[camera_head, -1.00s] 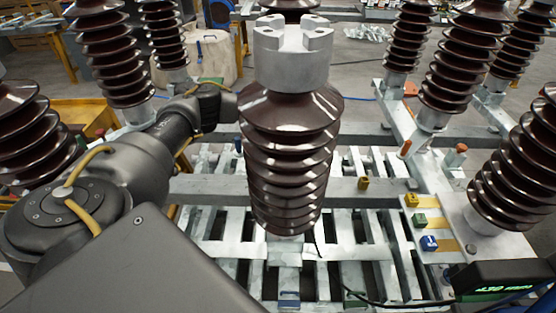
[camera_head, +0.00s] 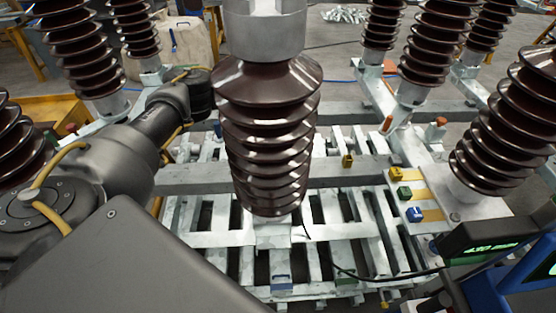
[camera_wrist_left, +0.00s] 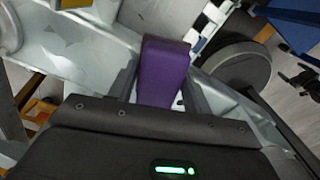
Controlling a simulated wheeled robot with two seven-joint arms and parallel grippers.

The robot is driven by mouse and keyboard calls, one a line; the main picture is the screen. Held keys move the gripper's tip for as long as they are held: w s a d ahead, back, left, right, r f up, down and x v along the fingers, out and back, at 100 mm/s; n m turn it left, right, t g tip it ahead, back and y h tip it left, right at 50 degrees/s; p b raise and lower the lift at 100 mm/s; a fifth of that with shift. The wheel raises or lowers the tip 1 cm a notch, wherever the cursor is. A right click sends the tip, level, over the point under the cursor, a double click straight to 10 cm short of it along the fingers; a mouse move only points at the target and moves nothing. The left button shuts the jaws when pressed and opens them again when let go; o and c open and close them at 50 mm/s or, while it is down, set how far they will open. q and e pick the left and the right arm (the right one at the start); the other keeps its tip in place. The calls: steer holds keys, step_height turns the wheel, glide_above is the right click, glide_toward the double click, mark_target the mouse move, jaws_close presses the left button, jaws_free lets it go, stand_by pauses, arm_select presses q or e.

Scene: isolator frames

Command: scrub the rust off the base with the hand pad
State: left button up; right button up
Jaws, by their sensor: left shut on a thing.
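The hand pad (camera_wrist_left: 165,72) is a purple block in the left wrist view. My left gripper (camera_wrist_left: 163,88) is shut on it, with a dark finger on each side. In the head view my left arm reaches in from the left, and its gripper and the pad cannot be made out. A brown ribbed insulator (camera_head: 268,130) stands upright in the middle on a pale metal base frame (camera_head: 225,238). In the left wrist view, pale metal (camera_wrist_left: 75,48) with darker grey patches lies beside the pad. I cannot make out clear rust. My right gripper is not in view.
Several more brown insulators stand around, one close at right (camera_head: 510,130). Small yellow, green and blue blocks (camera_head: 415,214) sit on the right plate. A black device with a green display (camera_head: 490,240) is at lower right, with a black cable running to it.

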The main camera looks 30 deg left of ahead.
arm_select(q)
steer(key=shift+s+a+r+p, duration=0.1)
steer(key=shift+s+a+p, duration=0.2)
steer(key=shift+s+a, duration=0.35)
steer(key=shift+s+a+p, duration=0.3)
steer(key=shift+s+a, duration=0.1)
steer(key=shift+a, duration=0.35)
steer(key=shift+s+a, duration=0.1)
steer(key=shift+a, duration=0.1)
steer(key=shift+s+a+f, duration=0.2)
steer(key=shift+s+a, duration=1)
steer(key=shift+a, duration=0.3)
steer(key=shift+r+p, duration=0.1)
steer(key=shift+p, duration=0.25)
steer(key=shift+r+p, duration=0.55)
steer(key=shift+r, duration=0.1)
steer(key=shift+r+p, duration=1.6)
steer(key=shift+r, duration=0.7)
steer(key=shift+r, duration=0.1)
